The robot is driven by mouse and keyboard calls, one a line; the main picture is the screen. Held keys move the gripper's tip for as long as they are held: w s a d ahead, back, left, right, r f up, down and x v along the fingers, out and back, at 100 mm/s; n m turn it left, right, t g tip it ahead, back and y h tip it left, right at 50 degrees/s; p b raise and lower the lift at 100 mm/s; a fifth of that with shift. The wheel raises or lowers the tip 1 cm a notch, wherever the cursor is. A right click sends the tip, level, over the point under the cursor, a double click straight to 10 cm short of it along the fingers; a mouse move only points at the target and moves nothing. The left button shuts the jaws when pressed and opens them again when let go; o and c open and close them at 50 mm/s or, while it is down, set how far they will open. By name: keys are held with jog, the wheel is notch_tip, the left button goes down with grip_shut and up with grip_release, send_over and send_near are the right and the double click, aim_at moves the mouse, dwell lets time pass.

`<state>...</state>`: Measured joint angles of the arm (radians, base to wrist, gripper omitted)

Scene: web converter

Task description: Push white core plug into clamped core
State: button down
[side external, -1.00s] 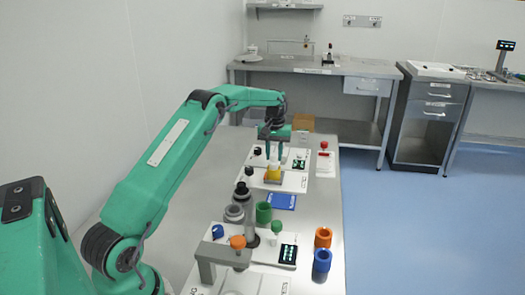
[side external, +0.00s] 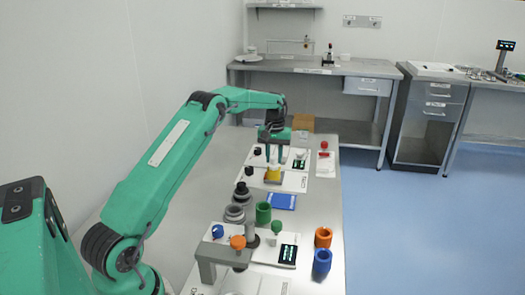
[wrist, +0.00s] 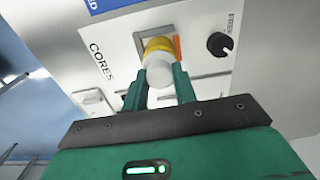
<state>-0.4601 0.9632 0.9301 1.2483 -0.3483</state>
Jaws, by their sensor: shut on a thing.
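The white core plug (wrist: 159,74) sits between the fingers of my gripper (wrist: 160,88) in the wrist view, its round pale face toward the camera. My gripper (side external: 273,157) is shut on it. The yellow core (wrist: 158,46) is directly beyond the plug, held at a square clamp opening (wrist: 143,33) with an orange part (wrist: 177,48) beside it. Plug and core look in line and touching; how deep the plug sits is hidden. In the side view the yellow core (side external: 273,172) stands upright below my fingers, which hide most of the plug.
A black knob (wrist: 220,45) is right of the clamp in the wrist view. The bench's right edge is close by.

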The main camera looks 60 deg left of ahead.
jog(key=shift+f, duration=0.5)
dwell(0.3)
jog(key=c, duration=1)
grip_release()
jog(key=shift+c, duration=0.2)
jog(key=shift+r, duration=0.15)
jog(key=shift+r, duration=3.8)
jog(key=shift+d+r, duration=0.1)
